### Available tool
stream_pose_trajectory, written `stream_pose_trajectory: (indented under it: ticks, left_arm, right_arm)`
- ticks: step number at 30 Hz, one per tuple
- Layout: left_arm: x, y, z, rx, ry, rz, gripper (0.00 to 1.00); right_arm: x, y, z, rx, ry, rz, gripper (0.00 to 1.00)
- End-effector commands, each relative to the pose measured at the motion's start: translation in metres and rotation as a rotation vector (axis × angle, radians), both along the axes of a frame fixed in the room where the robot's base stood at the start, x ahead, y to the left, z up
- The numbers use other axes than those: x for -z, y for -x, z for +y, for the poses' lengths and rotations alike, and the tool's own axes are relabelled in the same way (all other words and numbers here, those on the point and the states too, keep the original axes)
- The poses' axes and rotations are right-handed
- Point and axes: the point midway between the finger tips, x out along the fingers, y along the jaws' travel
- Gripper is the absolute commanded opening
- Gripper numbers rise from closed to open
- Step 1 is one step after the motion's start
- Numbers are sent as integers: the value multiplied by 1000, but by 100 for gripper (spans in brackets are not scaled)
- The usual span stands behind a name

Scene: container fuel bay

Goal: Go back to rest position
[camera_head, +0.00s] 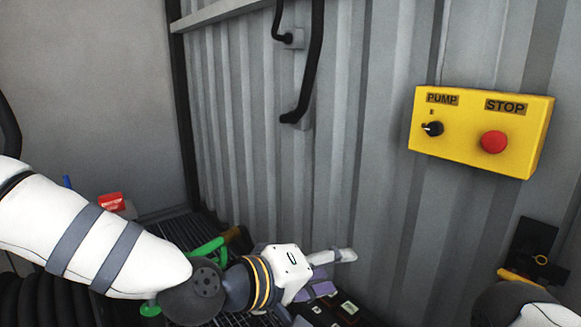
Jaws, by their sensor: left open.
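My left arm comes in from the left, and my left gripper (338,272) is at the lower middle, in front of the corrugated wall. Its light finger points right. The gripper is open, and I see nothing held in it. A rounded dark and white part of my right arm shows at the lower right edge; my right gripper is not in view.
A yellow box (470,160) marked PUMP and STOP, with a black knob (432,129) and a red button (493,142), is on the wall. Black hoses (312,70) hang there. A red item (111,202) and green handle (207,248) are near my left arm.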

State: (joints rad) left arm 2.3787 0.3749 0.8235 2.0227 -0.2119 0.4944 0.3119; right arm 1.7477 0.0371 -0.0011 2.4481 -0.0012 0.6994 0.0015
Motion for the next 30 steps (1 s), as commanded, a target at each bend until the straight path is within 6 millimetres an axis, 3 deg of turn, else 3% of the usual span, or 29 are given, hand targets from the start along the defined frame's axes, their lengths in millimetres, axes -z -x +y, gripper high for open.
stream_pose_trajectory:
  ticks: [1, 3, 6, 9, 12, 15, 18, 21, 24, 30]
  left_arm:
    - [39, 19, 7, 11, -62, 61, 47]
    - [96, 50, 23, 24, -157, 148, 47]
    - [171, 106, 56, 54, -302, 281, 47]
    - [231, 175, 98, 95, -456, 413, 47]
    - [273, 250, 148, 149, -615, 544, 47]
    - [293, 321, 201, 210, -768, 660, 47]
    - [297, 373, 245, 264, -890, 746, 47]
    - [294, 404, 272, 300, -965, 798, 47]
    - [292, 415, 283, 316, -995, 817, 47]
    - [293, 416, 284, 316, -995, 819, 47]
  right_arm:
    - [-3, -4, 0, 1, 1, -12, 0]
    - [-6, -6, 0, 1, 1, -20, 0]
    - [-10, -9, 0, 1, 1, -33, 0]
    - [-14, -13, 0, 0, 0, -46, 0]
    - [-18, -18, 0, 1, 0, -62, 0]
    - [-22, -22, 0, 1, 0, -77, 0]
    - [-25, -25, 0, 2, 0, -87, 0]
    - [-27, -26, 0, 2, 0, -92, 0]
    - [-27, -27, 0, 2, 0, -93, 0]
    - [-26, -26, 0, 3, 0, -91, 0]
